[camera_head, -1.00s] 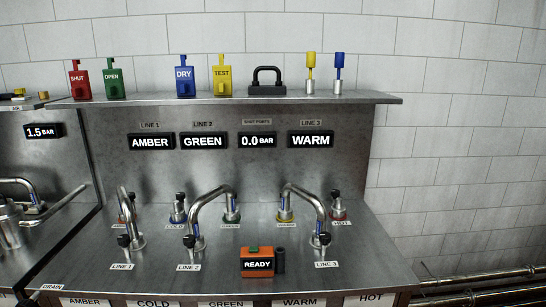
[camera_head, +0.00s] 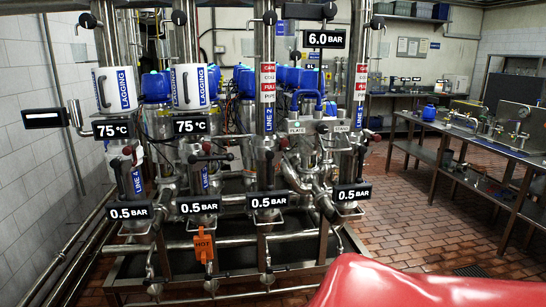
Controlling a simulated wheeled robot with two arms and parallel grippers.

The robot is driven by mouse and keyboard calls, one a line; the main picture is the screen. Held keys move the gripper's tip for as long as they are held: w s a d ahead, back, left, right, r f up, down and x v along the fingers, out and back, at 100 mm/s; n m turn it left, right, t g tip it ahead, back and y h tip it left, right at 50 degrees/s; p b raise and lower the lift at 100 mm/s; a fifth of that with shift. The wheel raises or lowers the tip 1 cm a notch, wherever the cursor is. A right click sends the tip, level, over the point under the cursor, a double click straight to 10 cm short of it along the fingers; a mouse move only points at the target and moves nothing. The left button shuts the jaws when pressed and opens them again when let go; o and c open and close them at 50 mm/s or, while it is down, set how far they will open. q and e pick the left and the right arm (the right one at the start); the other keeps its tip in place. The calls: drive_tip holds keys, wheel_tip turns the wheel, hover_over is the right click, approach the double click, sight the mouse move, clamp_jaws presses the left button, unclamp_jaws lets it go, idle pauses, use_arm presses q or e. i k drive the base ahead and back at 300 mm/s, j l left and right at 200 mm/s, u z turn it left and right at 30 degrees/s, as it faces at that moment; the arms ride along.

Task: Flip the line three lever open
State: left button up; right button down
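A rack of vertical steel pipes stands ahead. The leftmost low tag (camera_head: 137,182) reads LINE 4, and a blue band (camera_head: 269,120) on the third pipe reads LINE 2. Between them stands a pipe with a blue tag (camera_head: 205,178) too small to read, probably line three. A lever with a dark red handle (camera_head: 213,157) sits above that tag, its handle lying roughly level to the right. A display (camera_head: 198,207) below it reads 0.5 BAR. I cannot tell from this distance whether its valve is open or shut. Neither gripper is in view.
An orange tag marked HOT (camera_head: 203,246) hangs below the rack. A steel bench (camera_head: 480,183) with fittings stands at the right. Tiled floor (camera_head: 410,215) is free between them. A large glossy red shape (camera_head: 400,285) fills the near lower right; I cannot tell what it is.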

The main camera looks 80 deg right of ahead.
sight(192, 159)
drive_tip(key=z, duration=2.05)
